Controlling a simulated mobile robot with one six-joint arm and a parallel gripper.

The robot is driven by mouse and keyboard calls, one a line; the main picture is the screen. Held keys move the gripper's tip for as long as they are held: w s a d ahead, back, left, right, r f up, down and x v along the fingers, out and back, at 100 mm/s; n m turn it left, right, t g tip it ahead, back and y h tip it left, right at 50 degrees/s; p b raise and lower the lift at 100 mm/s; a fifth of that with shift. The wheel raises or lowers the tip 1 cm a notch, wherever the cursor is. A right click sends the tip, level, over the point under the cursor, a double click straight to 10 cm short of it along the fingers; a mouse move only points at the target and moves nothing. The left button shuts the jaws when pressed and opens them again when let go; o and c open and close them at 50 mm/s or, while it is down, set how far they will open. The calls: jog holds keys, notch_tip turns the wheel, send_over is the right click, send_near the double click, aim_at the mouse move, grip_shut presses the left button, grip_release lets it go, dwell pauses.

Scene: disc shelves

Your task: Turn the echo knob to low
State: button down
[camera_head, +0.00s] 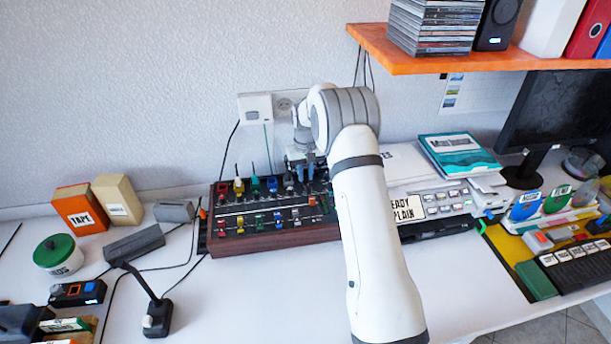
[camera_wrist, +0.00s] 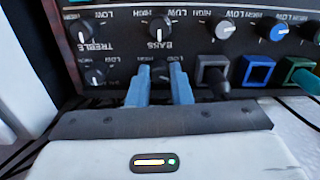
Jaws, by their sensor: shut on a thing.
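A mixer panel with dark wooden sides (camera_head: 290,238) stands against the wall, with rows of coloured knobs and sliders. My gripper (camera_head: 306,172) reaches down onto its back right part. In the wrist view, the panel appears upside down, and my gripper's blue fingertips (camera_wrist: 159,78) are on both sides of a small dark knob (camera_wrist: 160,73). The gripper is shut on this knob. LOW and HIGH marks show around it, but I cannot read the word echo. The BASS and TREBLE labels are readable nearby. My fingers partly hide the knob and its marks.
An orange shelf (camera_head: 480,62) hangs at upper right. A keyboard (camera_head: 585,262) and monitor stand right. The white desk's front left is partly clear.

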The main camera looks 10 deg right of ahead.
aim_at(305, 176)
jog(key=n+b, duration=0.1)
jog(key=n, duration=0.4)
jog(key=shift+r, duration=0.1)
jog(key=shift+n, duration=0.3)
dwell(0.4)
jog(key=c, duration=1.6)
grip_release()
notch_tip(305, 176, up, 8)
jog(key=shift+f, duration=0.1)
jog(key=shift+f, duration=0.1)
